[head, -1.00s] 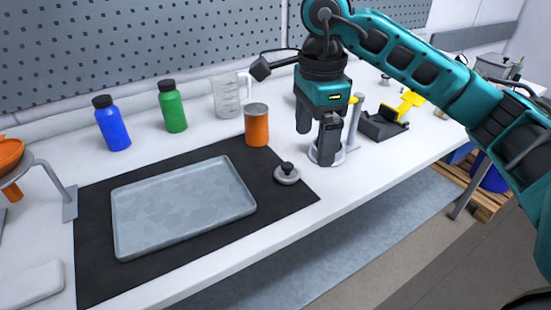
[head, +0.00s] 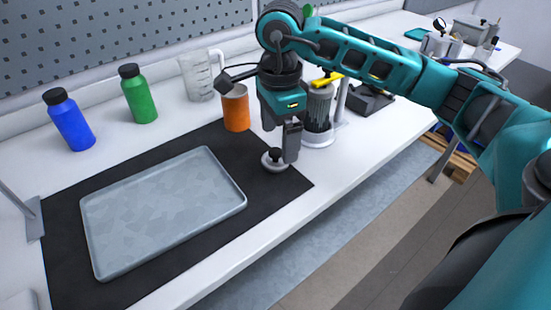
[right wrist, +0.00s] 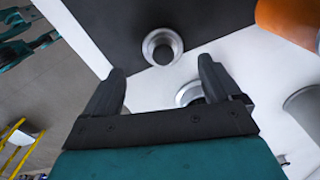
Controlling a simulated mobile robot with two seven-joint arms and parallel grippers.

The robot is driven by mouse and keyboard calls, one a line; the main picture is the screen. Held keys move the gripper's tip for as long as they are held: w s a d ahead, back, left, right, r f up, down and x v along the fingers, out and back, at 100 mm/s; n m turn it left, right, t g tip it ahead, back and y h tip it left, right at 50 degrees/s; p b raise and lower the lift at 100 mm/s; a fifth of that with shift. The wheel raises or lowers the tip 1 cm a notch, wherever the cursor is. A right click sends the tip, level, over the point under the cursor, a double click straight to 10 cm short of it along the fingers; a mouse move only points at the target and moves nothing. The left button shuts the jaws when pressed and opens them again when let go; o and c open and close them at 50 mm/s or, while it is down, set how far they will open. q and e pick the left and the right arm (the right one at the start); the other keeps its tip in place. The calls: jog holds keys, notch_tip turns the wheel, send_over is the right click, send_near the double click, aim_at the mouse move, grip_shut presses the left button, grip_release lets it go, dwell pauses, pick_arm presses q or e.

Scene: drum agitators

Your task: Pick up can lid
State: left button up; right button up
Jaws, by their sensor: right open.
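The can lid (head: 275,165) is a small round grey disc with a black knob. It lies on the right part of the black mat, near the mat's corner. In the right wrist view the lid (right wrist: 150,42) sits just beyond the open fingertips, roughly centred between them. My right gripper (head: 290,158) points down, just right of the lid and close to it, partly overlapping it in the head view. Its two fingers also show apart and empty in the right wrist view (right wrist: 161,70). The orange can (head: 235,110) stands behind the lid. My left gripper is not in view.
A grey tray (head: 165,205) lies on the black mat (head: 65,265). Blue (head: 70,122) and green (head: 138,97) bottles and a clear jug (head: 197,77) stand behind. A clear cylinder (head: 318,110) on a round base stands right of my gripper. The table's front edge is close.

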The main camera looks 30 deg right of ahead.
aim_at(276, 150)
jog(key=f, duration=0.5)
jog(key=shift+w+a, duration=0.1)
jog(key=shift+w, duration=0.2)
jog(key=shift+c, duration=0.5)
jog(key=c, duration=1)
